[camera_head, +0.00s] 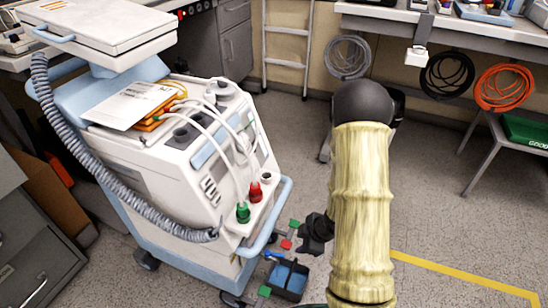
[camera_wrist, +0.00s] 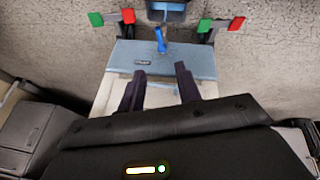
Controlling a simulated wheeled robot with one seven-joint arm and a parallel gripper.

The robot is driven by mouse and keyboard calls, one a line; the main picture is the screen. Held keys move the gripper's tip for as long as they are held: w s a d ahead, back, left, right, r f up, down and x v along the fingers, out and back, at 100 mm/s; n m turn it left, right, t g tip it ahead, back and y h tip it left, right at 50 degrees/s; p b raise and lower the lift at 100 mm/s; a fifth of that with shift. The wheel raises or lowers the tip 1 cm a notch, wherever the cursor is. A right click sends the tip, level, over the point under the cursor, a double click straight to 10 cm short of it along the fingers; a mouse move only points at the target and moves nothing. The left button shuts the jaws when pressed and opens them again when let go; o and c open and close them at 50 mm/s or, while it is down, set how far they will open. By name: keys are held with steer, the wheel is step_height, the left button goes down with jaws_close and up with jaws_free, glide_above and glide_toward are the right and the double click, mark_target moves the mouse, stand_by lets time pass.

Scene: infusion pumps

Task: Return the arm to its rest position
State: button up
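My arm, in a pale yellow ribbed sleeve (camera_head: 362,210), reaches down the right-centre of the head view. My gripper (camera_head: 306,240) is a small dark shape left of the sleeve, beside the lower right side of the white and blue pump cart (camera_head: 150,165). In the wrist view my gripper (camera_wrist: 160,88) shows two dark fingers held apart. Nothing is seen between them but a white and light blue surface (camera_wrist: 160,58) beyond. The sleeve hides part of the floor and part of my arm in the head view.
Red and green pedals (camera_head: 286,244) and a blue tray (camera_head: 288,280) sit low beside the cart. A grey hose (camera_head: 100,170) hangs along the cart's left. A bench (camera_head: 470,28) stands at the back right, a stool (camera_head: 500,135) below it.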

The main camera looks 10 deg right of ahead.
steer(key=s+a+r+m+h+p, duration=0.1)
steer(key=s+a+r+m+p, duration=0.25)
steer(key=r, duration=0.65)
steer(key=s+r+m+g+h+p, duration=0.15)
steer(key=r+m+p, duration=0.35)
steer(key=r, duration=0.6)
steer(key=s+a+r+m+h+p, duration=0.1)
steer(key=s+a+r+m+p, duration=0.3)
steer(key=r, duration=0.6)
step_height(320, 180, up, 37)
steer(key=w+d+m+p, duration=0.1)
steer(key=d+p, duration=0.1)
steer(key=p, duration=3.3)
steer(key=shift+w+d+f, duration=0.2)
steer(key=shift+w+d, duration=0.05)
steer(key=shift+w, duration=0.1)
steer(key=shift+d, duration=0.15)
